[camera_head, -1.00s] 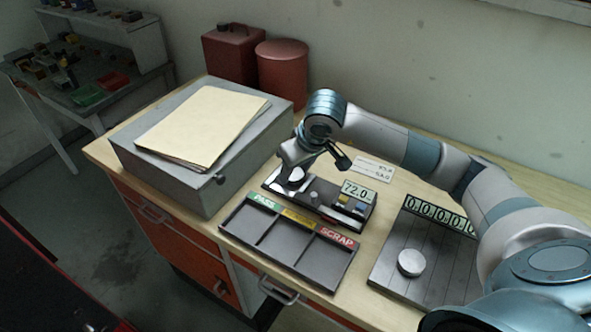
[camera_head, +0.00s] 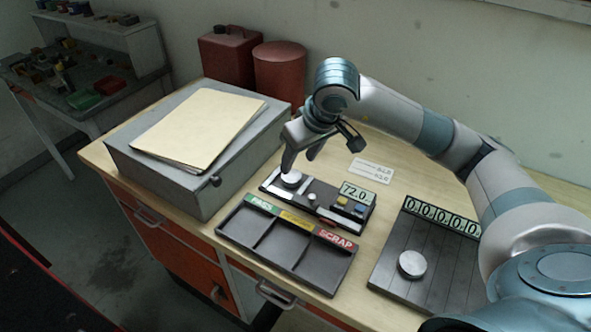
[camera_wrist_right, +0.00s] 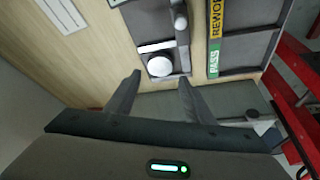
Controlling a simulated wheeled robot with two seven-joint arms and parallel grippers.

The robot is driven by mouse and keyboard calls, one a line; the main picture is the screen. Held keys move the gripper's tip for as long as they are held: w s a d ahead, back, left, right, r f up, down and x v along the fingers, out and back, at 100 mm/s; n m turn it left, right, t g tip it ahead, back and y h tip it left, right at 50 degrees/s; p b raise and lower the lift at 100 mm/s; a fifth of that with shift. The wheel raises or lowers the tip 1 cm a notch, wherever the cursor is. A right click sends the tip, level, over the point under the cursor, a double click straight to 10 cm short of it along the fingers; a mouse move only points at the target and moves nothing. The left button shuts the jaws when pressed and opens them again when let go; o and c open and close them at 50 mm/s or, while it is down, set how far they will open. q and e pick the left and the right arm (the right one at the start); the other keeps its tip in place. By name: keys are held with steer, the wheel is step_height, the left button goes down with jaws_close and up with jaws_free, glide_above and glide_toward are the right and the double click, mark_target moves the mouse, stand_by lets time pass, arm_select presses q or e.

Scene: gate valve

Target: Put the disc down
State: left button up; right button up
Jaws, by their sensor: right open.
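A pale round disc (camera_head: 292,179) sits at the left end of the dark gauge fixture (camera_head: 325,212), whose display reads 72.0. It also shows in the right wrist view (camera_wrist_right: 160,66), just beyond and between the fingertips. My right gripper (camera_head: 300,162) is open and empty, with its fingers pointing down a little above the disc and apart from it. A second round, metallic disc (camera_head: 412,264) lies on the slatted grey plate (camera_head: 392,282) at the right, in front of a counter display. My left gripper is not in view.
A three-compartment tray (camera_head: 262,259) marked PASS, REWORK and SCRAP stands empty at the bench's front edge. A grey box (camera_head: 165,182) with folders (camera_head: 200,130) is on the left. A small white card (camera_head: 371,170) lies behind the fixture. Red containers (camera_head: 280,75) stand at the back.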

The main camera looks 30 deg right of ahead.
steer(key=shift+b+v, duration=0.45)
steer(key=shift+v, duration=2.15)
